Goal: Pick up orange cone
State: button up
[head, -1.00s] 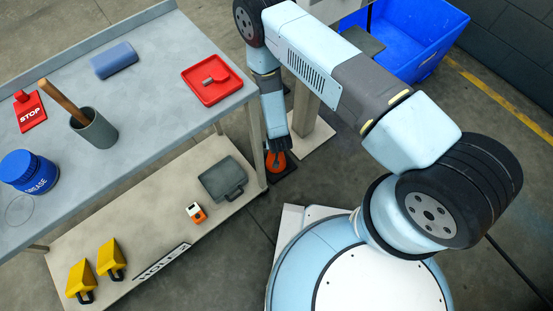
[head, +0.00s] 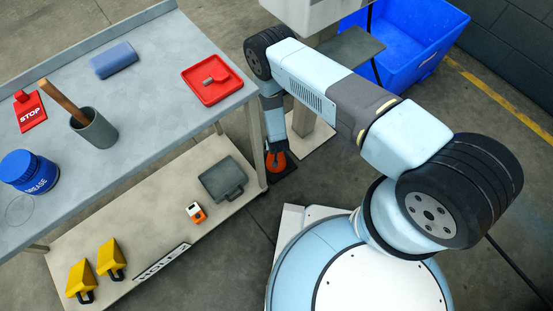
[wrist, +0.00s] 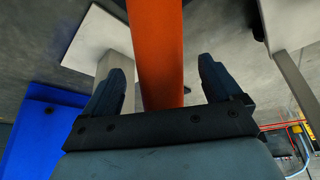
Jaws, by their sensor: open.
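The orange cone (head: 276,166) stands on the floor on a dark base, beside the right end of the table's lower shelf. In the wrist view the orange cone (wrist: 160,55) rises between the two fingers of my gripper (wrist: 158,90). The fingers are apart, with a gap showing on each side of the cone. In the head view my gripper (head: 272,150) hangs down at the cone and hides part of it.
A workbench (head: 160,100) stands at the left, with a lower shelf (head: 150,220) holding yellow items and a dark case (head: 222,179). A white post foot (head: 318,140) is close behind the cone. A blue bin (head: 430,40) stands at the back right.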

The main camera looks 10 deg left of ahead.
jog(key=shift+w+a+f, duration=0.1)
jog(key=shift+w+f, duration=0.2)
jog(key=shift+f, duration=0.35)
grip_shut()
dwell(0.4)
